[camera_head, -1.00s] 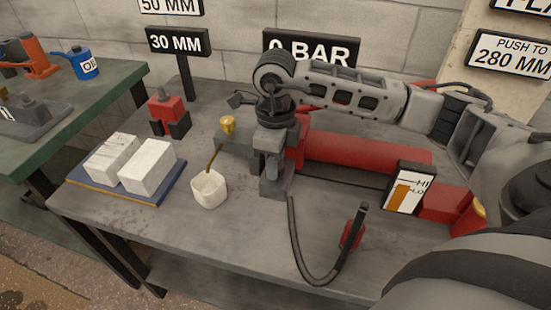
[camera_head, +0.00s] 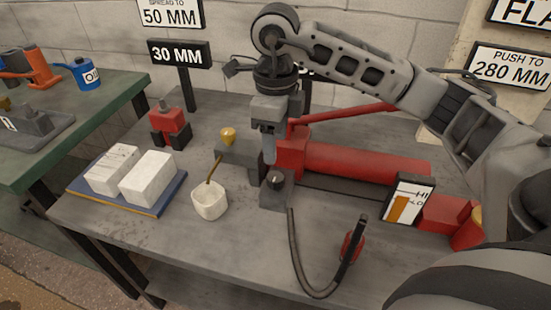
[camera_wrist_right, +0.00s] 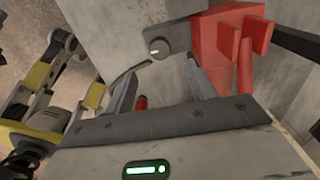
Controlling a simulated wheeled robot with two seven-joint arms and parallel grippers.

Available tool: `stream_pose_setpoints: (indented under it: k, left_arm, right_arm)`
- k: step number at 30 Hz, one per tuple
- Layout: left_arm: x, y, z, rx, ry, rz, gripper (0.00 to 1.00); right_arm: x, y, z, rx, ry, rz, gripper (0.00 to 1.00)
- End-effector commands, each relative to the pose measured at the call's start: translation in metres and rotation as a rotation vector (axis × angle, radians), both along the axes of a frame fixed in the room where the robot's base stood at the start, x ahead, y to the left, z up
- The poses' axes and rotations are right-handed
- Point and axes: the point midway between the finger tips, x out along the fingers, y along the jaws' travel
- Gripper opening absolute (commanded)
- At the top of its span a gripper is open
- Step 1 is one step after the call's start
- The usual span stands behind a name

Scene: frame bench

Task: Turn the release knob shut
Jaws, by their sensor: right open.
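The release knob (camera_head: 276,180) looks like the small round knob on the grey block at the left end of the red hand pump (camera_head: 365,160). The knob's exact turn angle is too small to tell. My left gripper is in neither current view.
A white cup (camera_head: 209,201) stands left of the block, below a brass fitting (camera_head: 228,137). A black hose (camera_head: 296,250) loops in front. A level gauge (camera_head: 408,200) stands right. White blocks (camera_head: 148,177) lie on a blue tray. A red lever (camera_head: 340,114) runs behind the gripper.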

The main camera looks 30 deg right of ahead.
Motion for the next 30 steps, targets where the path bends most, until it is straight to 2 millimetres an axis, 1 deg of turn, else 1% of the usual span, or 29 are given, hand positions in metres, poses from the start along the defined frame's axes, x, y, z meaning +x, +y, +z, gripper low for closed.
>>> stream_pose_setpoints:
  k: [1,3,7,10,15,30]
  left_arm:
    - [0.000,0.000,0.001,0.000,0.002,0.000,0.36]
    - [0.000,0.000,0.001,0.000,0.004,0.000,0.36]
    - [-0.001,0.000,0.002,0.001,0.008,0.001,0.36]
    - [-0.002,0.001,0.002,0.001,0.015,0.001,0.36]
    - [-0.002,0.001,0.001,0.002,0.020,0.001,0.36]
    - [0.001,0.001,0.003,0.000,0.012,0.005,0.36]
  right_arm:
    - [0.001,0.000,0.015,0.002,-0.007,0.001,0.55]
    - [0.001,0.000,0.030,0.001,-0.006,0.000,0.55]
    - [0.001,0.000,0.054,0.001,-0.004,0.000,0.55]
    - [0.001,0.000,0.066,0.000,-0.004,-0.001,0.55]
    - [0.000,0.000,0.073,0.000,0.000,-0.001,0.55]
    - [0.000,0.000,0.072,0.000,0.000,-0.001,0.55]
